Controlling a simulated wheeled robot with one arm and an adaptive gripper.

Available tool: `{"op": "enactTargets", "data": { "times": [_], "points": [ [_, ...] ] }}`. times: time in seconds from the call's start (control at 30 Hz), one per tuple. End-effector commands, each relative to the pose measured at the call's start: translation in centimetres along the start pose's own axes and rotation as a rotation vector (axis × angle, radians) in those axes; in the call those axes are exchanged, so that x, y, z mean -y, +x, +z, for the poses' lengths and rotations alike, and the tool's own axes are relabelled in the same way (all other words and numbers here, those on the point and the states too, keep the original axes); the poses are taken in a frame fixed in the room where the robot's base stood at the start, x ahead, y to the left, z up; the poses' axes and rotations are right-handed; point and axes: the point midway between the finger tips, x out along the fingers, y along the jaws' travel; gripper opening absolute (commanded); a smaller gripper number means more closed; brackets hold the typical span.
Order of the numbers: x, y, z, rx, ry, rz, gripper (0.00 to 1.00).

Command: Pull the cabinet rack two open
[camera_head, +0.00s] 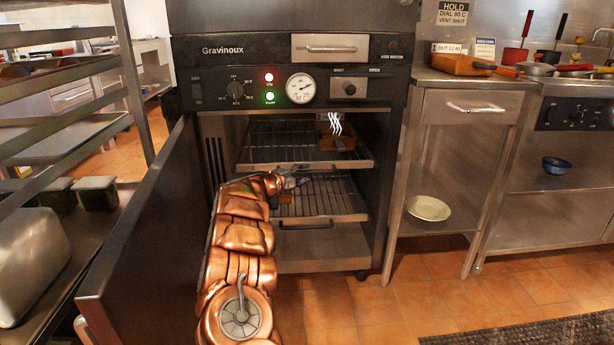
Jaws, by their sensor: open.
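The cabinet (388,190) stands with its door (140,225) swung open to the left. Inside are an upper wire rack (270,140) and a lower wire rack (325,195), each with a bright metal front edge. Both front edges sit a little forward in the opening. A steaming brown item (338,142) rests on the right of the upper rack. My gripper (293,182) is in the opening at the left part of the lower rack, just below the upper rack's front edge. It is open. My copper arm hides the lower rack's left end; contact cannot be told.
A dark handle (306,226) sits under the lower rack's front. A metal shelf rack (70,140) stands left of the door. At the right, a steel side table (465,105) holds a cream bowl (428,208) on its lower shelf. Tiled floor is free in front.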

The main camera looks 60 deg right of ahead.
Motion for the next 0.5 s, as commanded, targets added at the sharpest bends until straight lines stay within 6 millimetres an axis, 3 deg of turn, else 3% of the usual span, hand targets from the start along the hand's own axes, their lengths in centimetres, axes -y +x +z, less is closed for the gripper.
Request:
{"op": "enactTargets", "data": {
  "times": [0.2, 0.5],
  "points": [
    [0.0, 2.2, 0.1, 0.002, 0.001, -0.002, 0.41],
    [0.0, 3.0, 0.3, 0.006, -0.002, -0.001, 0.41]
  ]
}}
